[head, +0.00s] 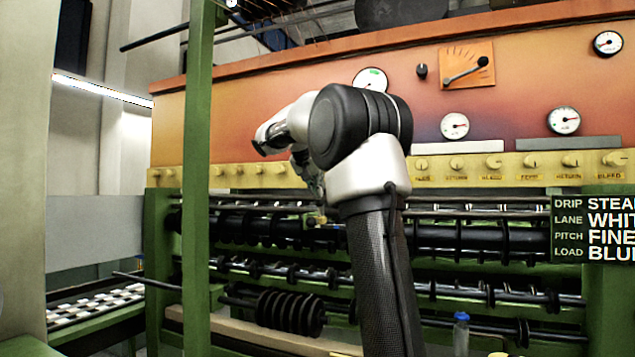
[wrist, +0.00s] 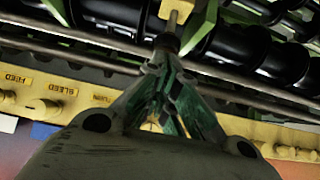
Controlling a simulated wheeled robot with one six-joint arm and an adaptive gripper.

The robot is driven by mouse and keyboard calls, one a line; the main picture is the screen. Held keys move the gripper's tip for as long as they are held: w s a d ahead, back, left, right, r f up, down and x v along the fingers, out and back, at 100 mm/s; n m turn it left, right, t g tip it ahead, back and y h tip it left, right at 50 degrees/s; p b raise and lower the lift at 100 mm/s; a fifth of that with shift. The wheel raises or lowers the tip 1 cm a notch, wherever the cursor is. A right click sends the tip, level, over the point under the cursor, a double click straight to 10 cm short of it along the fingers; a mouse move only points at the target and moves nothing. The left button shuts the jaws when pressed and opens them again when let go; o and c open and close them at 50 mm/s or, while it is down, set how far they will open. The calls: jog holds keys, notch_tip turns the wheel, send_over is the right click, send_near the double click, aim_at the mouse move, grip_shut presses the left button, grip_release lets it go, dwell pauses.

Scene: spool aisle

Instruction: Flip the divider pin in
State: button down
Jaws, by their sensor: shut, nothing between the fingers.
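My gripper (wrist: 168,48) is shut and empty in the wrist view, its fingertips together at the top centre. A small yellow piece (wrist: 175,12), which looks like the divider pin, stands just beyond the fingertips in front of a black roller. Whether the tips touch it I cannot tell. In the head view my gripper (head: 316,192) is small and partly hidden behind my arm, close to the upper black roller. A small yellow spot (head: 318,219) shows just below it. The pin's exact tilt is unclear.
Black rollers and rods (head: 450,240) run across the green frame. A green post (head: 199,180) stands left of my arm. A yellow knob strip (head: 490,167) lies above the rollers. A sign (head: 595,229), cut off at right, lists drip, lane, pitch and load. A blue-capped bottle (head: 461,335) stands low.

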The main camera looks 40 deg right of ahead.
aim_at(319, 203)
jog(key=shift+f, duration=1.3)
